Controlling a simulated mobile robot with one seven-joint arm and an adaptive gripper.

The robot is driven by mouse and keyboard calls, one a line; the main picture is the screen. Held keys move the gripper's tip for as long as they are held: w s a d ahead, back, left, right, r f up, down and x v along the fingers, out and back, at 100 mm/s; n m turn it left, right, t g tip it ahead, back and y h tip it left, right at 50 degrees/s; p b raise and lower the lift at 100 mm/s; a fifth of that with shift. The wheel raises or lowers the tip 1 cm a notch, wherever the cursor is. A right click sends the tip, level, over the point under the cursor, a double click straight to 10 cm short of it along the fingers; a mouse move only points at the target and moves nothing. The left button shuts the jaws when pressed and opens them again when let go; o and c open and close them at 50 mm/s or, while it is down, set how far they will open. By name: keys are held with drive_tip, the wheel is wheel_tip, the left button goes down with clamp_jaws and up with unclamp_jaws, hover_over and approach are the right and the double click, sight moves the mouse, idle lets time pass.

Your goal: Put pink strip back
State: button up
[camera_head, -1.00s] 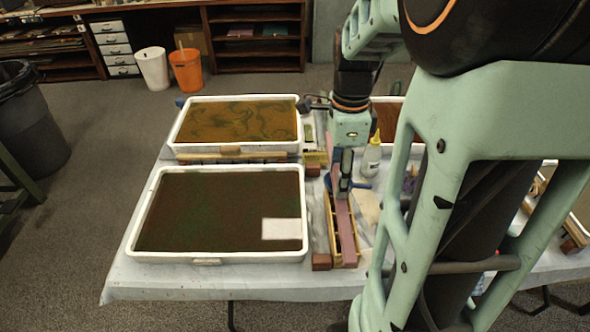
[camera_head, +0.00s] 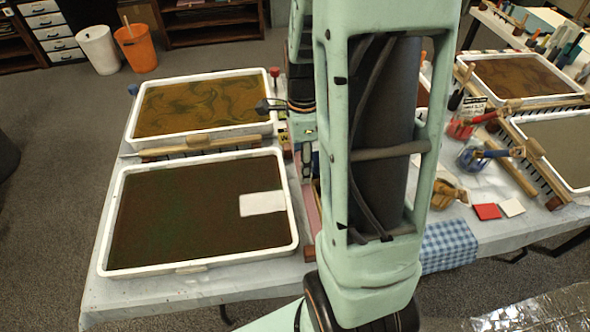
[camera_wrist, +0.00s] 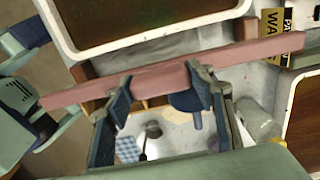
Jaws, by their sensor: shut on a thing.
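The pink strip (camera_wrist: 240,52) is long, flat and dull pink. It runs on a slant across the whole wrist view, and my gripper (camera_wrist: 156,88) is shut on it near its middle. In the head view, my arm hides most of the strip; a short pink piece (camera_head: 312,207) shows between the dark tray (camera_head: 103,235) and my arm. My gripper (camera_head: 307,165) is partly hidden there too. I cannot tell whether the strip touches anything below it.
A second tray (camera_head: 131,112) with swirled orange-brown liquid stands behind the dark one. A wooden bar (camera_head: 185,150) lies between them. A white sheet (camera_head: 262,203) lies in the dark tray. Right of my arm are jars, a checked cloth (camera_head: 450,245) and more trays.

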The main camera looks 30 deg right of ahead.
wheel_tip(320, 180, down, 7)
drive_tip(key=shift+f+b, duration=0.15)
drive_tip(key=shift+b, duration=0.2)
drive_tip(key=shift+f, duration=0.15)
drive_tip(key=o, duration=1)
wheel_tip(320, 180, up, 12)
drive_tip(key=shift+r+p, duration=0.15)
drive_tip(key=shift+p, duration=0.6)
